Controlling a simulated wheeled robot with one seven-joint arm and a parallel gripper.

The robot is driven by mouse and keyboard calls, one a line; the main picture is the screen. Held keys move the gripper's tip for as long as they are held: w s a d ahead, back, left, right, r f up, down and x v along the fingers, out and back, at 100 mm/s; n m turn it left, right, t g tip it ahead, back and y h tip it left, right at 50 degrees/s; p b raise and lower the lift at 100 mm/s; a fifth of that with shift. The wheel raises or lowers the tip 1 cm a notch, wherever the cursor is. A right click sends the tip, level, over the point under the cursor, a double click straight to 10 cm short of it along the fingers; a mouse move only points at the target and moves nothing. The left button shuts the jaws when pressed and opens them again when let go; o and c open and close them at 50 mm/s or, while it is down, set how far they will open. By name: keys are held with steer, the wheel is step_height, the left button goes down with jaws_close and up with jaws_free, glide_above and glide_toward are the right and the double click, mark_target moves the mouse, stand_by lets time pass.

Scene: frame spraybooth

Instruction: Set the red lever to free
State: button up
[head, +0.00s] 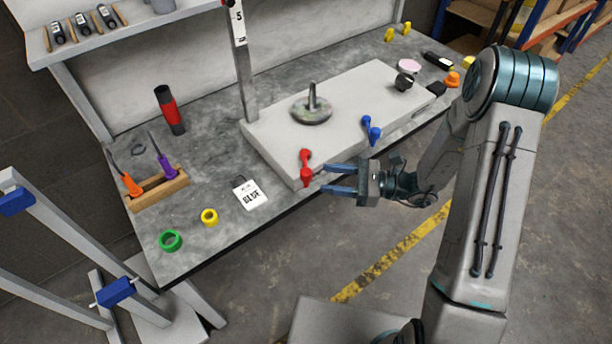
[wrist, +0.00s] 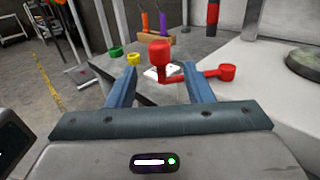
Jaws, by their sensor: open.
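The red lever (head: 305,168) is on the left front part of a pale raised block (head: 350,110) on the workbench. In the wrist view the red lever (wrist: 195,77) shows an upright knob at one end and a round hub at the other. My gripper (head: 325,181) is open, with its two blue fingers pointing left toward the lever's near end. In the wrist view the knob stands between and beyond the fingertips of my gripper (wrist: 163,86); I cannot tell whether they touch it. No free marking on the lever is readable.
A blue lever (head: 371,130) is on the block to the right. A round disc with a spindle (head: 312,108) and a post (head: 243,70) stand behind. A white tag (head: 250,194), yellow ring (head: 209,216) and green ring (head: 170,241) lie left.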

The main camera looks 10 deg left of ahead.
mark_target(306, 176)
steer(key=a, duration=0.6)
steer(key=shift+s+a, duration=0.25)
steer(key=shift+a, duration=0.1)
jaws_close()
